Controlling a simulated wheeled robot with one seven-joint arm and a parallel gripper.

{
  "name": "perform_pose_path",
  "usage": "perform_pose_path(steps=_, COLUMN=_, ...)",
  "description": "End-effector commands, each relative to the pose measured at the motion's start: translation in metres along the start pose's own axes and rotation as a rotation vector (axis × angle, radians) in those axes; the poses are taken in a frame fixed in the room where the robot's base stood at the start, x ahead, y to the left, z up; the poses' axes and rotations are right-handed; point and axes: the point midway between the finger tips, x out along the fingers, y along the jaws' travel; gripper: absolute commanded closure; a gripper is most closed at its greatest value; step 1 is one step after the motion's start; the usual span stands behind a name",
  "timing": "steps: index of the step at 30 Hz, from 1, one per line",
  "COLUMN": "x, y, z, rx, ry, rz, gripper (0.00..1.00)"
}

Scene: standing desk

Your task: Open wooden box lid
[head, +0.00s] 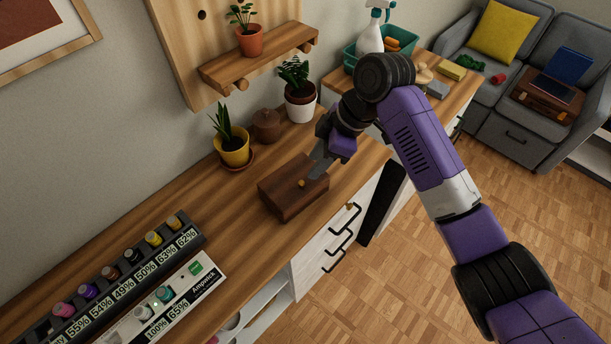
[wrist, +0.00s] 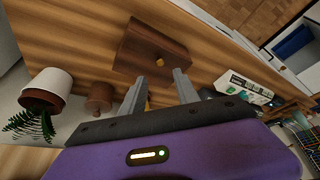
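The box also shows in the wrist view (wrist: 139,47), with the knob (wrist: 160,62) facing my gripper.
A yellow pot (head: 233,151) with a plant, a brown lidded jar (head: 267,126) and a white pot (head: 300,104) stand behind the box. A labelled rack of several bottles (head: 119,271) is at the left. Desk around the box is clear.

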Motion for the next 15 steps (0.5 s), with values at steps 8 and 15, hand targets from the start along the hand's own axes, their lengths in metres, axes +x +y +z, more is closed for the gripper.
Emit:
perform_pose_path(steps=8, x=0.02, y=-0.001, z=0.003, rx=-0.01, ry=-0.017, rz=-0.017, gripper=0.63)
perform_pose_path(steps=15, x=0.056, y=-0.002, z=0.003, rx=-0.009, ry=-0.016, rz=-0.016, gripper=0.63)
